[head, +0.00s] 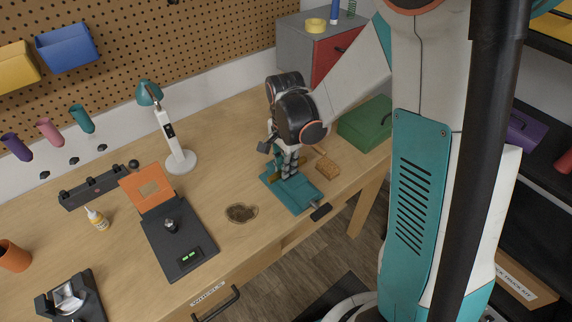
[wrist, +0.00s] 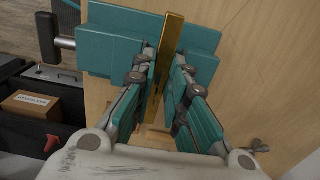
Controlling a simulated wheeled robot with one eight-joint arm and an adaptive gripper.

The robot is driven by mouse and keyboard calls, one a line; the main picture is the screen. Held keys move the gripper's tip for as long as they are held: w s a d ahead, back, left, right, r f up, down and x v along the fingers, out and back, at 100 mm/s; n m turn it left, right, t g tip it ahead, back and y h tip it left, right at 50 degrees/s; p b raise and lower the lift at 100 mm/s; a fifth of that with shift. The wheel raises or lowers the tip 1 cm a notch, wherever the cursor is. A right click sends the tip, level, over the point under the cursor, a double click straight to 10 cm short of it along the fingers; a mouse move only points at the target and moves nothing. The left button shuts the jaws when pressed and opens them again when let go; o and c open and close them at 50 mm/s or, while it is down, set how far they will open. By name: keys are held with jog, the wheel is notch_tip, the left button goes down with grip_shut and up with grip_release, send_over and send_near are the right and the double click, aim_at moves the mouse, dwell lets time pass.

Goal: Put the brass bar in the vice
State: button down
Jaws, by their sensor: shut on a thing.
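The teal vice (head: 300,197) sits on the workbench near its front edge, with its dark handle (head: 321,211) toward the front. In the wrist view the vice (wrist: 110,48) fills the top, with its handle at the left. My gripper (head: 286,172) is right over the vice, pointing down. In the wrist view my gripper (wrist: 164,88) is shut on the brass bar (wrist: 173,32), a long gold strip between the fingers. The bar's far end overlaps the vice's middle. I cannot tell whether it is between the jaws or above them. In the head view my gripper mostly hides the bar.
A wooden block (head: 327,165) and a green box (head: 366,124) are right of the vice. A white lamp (head: 180,160) stands to the left behind. A black device with an orange plate (head: 147,187) is further left. The bench around the dark stain (head: 241,213) is clear.

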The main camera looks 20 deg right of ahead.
jog(key=shift+f+b, duration=0.35)
jog(key=shift+f, duration=0.05)
jog(key=shift+s+f, duration=0.1)
jog(key=shift+f, duration=0.05)
jog(key=c, duration=1.6)
grip_release()
jog(key=shift+s, duration=0.1)
jog(key=shift+f, duration=0.1)
